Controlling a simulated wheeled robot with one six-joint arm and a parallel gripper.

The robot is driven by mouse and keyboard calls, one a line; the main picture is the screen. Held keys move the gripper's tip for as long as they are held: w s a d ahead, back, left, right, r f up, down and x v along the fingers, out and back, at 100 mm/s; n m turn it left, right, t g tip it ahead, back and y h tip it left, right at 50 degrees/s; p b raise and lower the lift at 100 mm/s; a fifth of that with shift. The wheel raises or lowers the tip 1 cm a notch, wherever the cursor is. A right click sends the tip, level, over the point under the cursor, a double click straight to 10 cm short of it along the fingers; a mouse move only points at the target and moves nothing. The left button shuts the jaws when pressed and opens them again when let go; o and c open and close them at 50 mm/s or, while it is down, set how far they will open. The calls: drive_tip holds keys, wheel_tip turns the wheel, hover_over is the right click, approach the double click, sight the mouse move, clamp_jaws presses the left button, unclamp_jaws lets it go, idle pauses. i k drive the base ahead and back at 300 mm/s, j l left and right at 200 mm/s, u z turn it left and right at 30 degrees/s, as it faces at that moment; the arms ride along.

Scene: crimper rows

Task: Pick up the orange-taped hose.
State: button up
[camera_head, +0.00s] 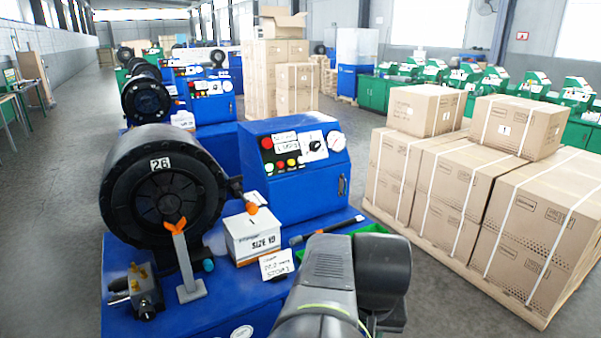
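A short black hose with an orange end (243,196) rests tilted on top of a white box marked SIZE 10 (254,238), beside the black crimper head numbered 26 (163,190). Another dark hose-like piece (327,231) lies on the blue bench (117,248) to the right of the box. A grey upright stand (185,258) with an orange piece on top (174,226) stands before the crimper head. My dark arm reaches in at the bottom centre, and its fingertips cannot be made out.
A blue control box (293,170) stands behind the white box. A handwritten card (277,264) stands in front of it. A brass-and-grey fitting (145,290) sits at the bench's left. Strapped cartons (450,190) on a pallet fill the right. Grey floor is clear at the left.

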sight(299, 239)
drive_tip(key=i+l+u, duration=0.65)
drive_tip(key=u, duration=0.2)
drive_tip(key=i+l+u, duration=0.4)
drive_tip(key=l, duration=0.15)
drive_tip(key=k, duration=0.1)
